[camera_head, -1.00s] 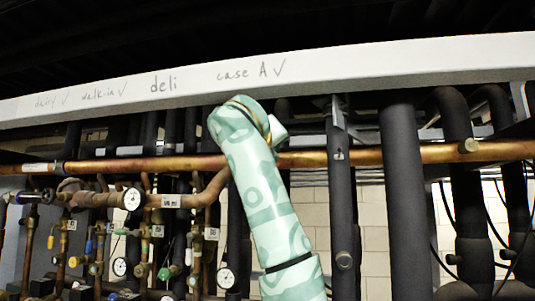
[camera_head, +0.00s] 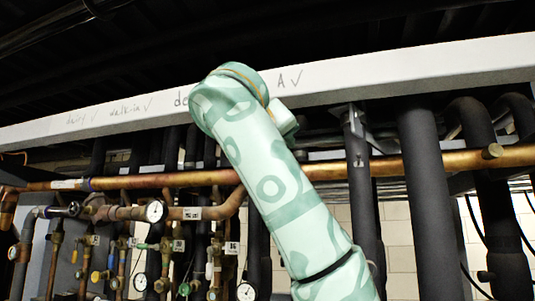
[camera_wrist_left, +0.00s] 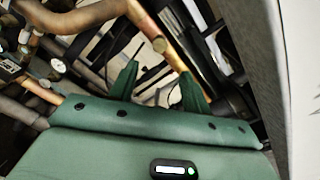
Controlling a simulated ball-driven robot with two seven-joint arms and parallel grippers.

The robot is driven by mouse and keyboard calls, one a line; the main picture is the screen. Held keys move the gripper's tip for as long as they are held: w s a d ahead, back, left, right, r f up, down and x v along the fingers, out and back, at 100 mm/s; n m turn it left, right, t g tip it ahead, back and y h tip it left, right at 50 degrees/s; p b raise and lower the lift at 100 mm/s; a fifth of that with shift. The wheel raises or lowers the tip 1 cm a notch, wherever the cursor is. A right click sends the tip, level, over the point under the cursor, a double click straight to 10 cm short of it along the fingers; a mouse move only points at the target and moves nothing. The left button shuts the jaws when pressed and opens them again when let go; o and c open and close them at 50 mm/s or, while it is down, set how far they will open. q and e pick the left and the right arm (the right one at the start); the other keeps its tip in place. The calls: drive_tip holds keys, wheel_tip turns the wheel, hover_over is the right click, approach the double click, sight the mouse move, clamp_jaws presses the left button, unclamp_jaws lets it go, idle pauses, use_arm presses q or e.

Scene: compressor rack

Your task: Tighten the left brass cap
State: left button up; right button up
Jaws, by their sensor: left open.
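I cannot tell whether these are the same cap. My arm rises through the middle of the head view and hides part of the pipe. No gripper shows in the head view.
A white beam (camera_head: 395,75) with handwriting crosses above the pipes. Thick black pipes (camera_head: 430,215) stand at the right. Gauges (camera_head: 155,211) and valves crowd the lower left. In the left wrist view, a pale surface (camera_wrist_left: 303,80) runs down the right side.

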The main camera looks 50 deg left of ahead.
use_arm(q)
drive_tip(key=b+v, duration=0.1)
drive_tip(key=v, duration=0.4)
drive_tip(key=shift+s+d, duration=0.15)
drive_tip(key=shift+s, duration=0.1)
